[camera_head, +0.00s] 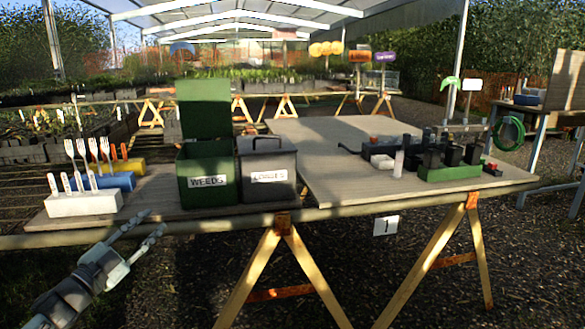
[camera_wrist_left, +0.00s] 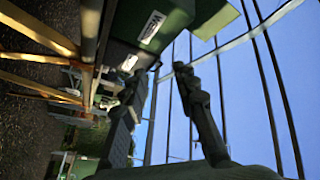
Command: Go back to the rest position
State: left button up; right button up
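My left gripper (camera_head: 155,220) reaches in from the lower left of the head view, in front of the table's near edge and below the white block. Its two fingers are apart with nothing between them. In the left wrist view its fingers (camera_wrist_left: 158,80) are also spread and empty, with sky and roof bars behind them. My right gripper shows in neither view.
Trestle legs (camera_head: 255,270) stand below. Open gravel lies in front.

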pick_arm(q)
jog(key=s+d+f+n+g+y, duration=0.1)
jog(key=s+f+n+g+y, duration=0.4)
jog(key=f, duration=0.7)
jog(key=s+d+f+n+g+y, duration=0.1)
jog(key=s+f+n+y, duration=0.4)
jog(key=f, duration=0.7)
jog(key=s+d+f+n+g, duration=0.1)
jog(key=s+f+g, duration=0.2)
jog(key=s, duration=0.6)
jog(key=s+d+f+g+h, duration=0.1)
jog(key=s+d+f+g, duration=0.1)
jog(key=s+f, duration=0.5)
jog(key=s+d+f+n+g, duration=0.1)
jog(key=s+f+g, duration=0.4)
jog(key=s, duration=0.6)
jog(key=shift+s+d+f+n+h, duration=0.3)
jog(key=shift+s+d+f, duration=0.05)
jog(key=shift+d, duration=0.4)
